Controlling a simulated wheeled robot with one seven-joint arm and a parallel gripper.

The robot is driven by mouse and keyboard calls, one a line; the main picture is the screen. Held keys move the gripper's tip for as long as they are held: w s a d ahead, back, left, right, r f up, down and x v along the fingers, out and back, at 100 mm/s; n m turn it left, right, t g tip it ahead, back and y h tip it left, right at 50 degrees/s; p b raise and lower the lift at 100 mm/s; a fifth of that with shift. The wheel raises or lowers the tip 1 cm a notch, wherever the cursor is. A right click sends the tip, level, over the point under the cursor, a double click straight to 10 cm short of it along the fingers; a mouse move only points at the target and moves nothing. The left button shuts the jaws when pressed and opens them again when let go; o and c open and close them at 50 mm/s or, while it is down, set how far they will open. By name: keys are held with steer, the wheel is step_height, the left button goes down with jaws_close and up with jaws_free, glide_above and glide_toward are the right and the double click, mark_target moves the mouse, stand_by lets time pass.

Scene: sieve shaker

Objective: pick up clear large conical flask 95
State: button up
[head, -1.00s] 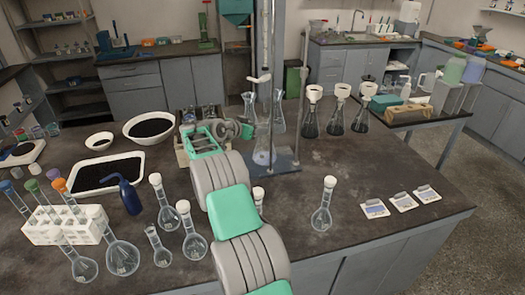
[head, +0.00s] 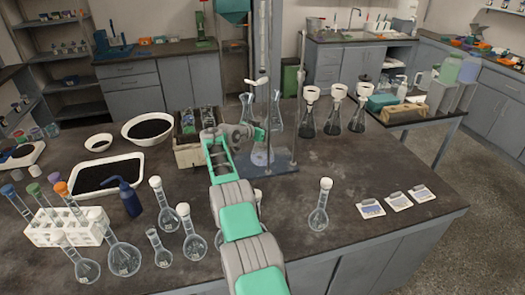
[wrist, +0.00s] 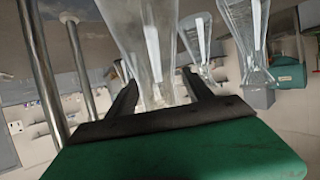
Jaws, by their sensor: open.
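Clear conical flasks stand around the burette stand in the head view: one at the back left (head: 247,106), one at the back right (head: 277,116), and one low under the burette (head: 261,156). My gripper (head: 257,133) is beside the stand, in front of the back flasks. In the wrist view my gripper (wrist: 158,92) is open, with a large clear flask (wrist: 142,40) standing between or just beyond its fingers. That flask appears inverted, narrowing toward the jaws. I cannot tell whether the fingers touch it, nor which head-view flask it is. No number is readable.
The burette stand (head: 283,163) with its rods is close to my gripper. More clear flasks (wrist: 240,30) are at the right in the wrist view. A wooden box (head: 187,155) is left of my arm.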

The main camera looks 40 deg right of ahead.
steer(key=shift+c, duration=0.4)
jaws_close()
stand_by(0.9)
